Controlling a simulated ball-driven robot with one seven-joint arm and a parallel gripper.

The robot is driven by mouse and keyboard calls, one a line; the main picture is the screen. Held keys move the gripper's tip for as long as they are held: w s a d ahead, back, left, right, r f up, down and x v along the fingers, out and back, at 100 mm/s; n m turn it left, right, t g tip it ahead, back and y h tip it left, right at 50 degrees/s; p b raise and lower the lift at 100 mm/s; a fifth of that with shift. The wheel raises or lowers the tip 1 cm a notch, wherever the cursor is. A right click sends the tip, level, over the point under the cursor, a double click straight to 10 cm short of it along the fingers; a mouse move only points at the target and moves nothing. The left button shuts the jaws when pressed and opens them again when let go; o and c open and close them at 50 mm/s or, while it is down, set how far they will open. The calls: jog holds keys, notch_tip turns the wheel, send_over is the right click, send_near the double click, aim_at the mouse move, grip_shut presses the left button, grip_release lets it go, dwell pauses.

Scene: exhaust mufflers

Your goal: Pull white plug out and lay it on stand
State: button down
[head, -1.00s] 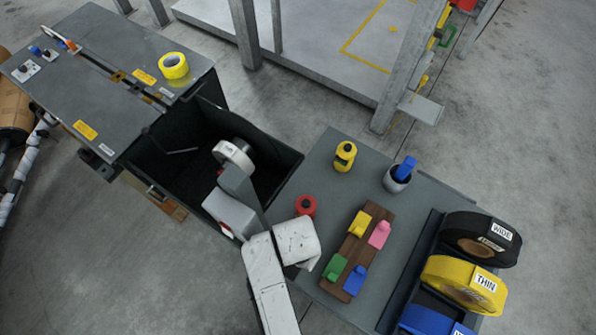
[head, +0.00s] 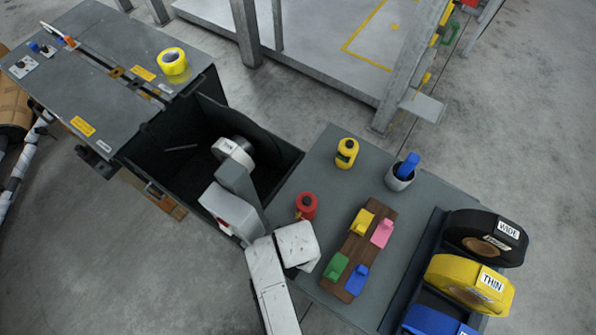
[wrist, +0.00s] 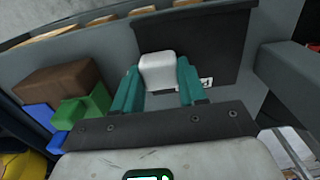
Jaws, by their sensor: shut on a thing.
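My gripper (wrist: 160,88) has two teal fingers shut on a white plug (wrist: 158,70) in the wrist view. The plug's pale top shows between the fingertips; its lower end is hidden, so I cannot tell whether it is seated in anything. A dark panel lies behind it, with a white label partly covered by the right finger. In the head view my white wrist hides the fingers and plug. A brown wooden stand (head: 352,262) with yellow, pink, green and blue plugs lies to the right of my wrist. Its brown block (wrist: 58,85) also shows left of my gripper.
On the grey table (head: 320,155) stand a red bottle (head: 307,206), a yellow bottle (head: 347,153) and a grey cup (head: 398,180) with a blue item. Tape rolls (head: 470,285) line the right side. An open black bin (head: 170,150) is left of the table.

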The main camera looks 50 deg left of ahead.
jog(key=c, duration=0.5)
grip_release()
jog(key=shift+c, duration=0.2)
notch_tip(320, 180, up, 11)
jog(key=shift+f, duration=0.1)
dwell(0.6)
